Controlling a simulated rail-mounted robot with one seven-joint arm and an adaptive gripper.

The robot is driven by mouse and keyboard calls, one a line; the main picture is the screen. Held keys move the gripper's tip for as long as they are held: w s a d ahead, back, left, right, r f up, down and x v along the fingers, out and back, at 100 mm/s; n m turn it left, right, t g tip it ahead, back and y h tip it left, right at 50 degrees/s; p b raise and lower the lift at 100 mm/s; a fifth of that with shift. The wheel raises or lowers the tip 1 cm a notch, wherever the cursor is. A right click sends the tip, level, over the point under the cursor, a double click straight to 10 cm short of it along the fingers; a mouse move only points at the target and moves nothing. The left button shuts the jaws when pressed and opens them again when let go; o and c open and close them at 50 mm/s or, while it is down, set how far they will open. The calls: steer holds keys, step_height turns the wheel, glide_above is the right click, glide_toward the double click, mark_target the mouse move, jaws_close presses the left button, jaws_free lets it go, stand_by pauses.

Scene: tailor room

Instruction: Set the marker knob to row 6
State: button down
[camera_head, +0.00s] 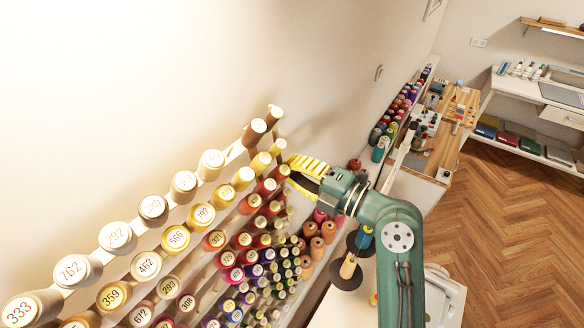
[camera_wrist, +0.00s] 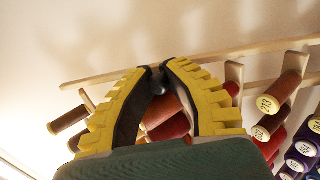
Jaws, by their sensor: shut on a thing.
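My gripper (camera_head: 288,168) has yellow ribbed fingers and reaches in from the right to the far end of the spool rack (camera_head: 138,222) on the wall. In the wrist view, the black inner pads of my gripper (camera_wrist: 158,72) come together at the tips on a small dark rounded piece, apparently the marker knob (camera_wrist: 157,82). It sits just below a pale wooden rail (camera_wrist: 215,62). In the head view the fingers hide the knob. I cannot read any row marking, so its row cannot be told.
Numbered thread spools (camera_head: 211,162) fill the rack close to the left of my gripper. Red and brown spools (camera_wrist: 171,128) sit behind and between the fingers. Reddish-brown cones (camera_head: 316,247) stand below. A wooden workbench (camera_head: 458,108) lies beyond; the floor (camera_head: 520,200) at right is clear.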

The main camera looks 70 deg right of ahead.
step_height(320, 180, down, 9)
steer(key=b, duration=1.3)
steer(key=shift+s, duration=0.45)
steer(key=shift+a, duration=0.1)
steer(key=c, duration=1)
jaws_free()
steer(key=shift+f, duration=0.1)
steer(key=shift+v, duration=6)
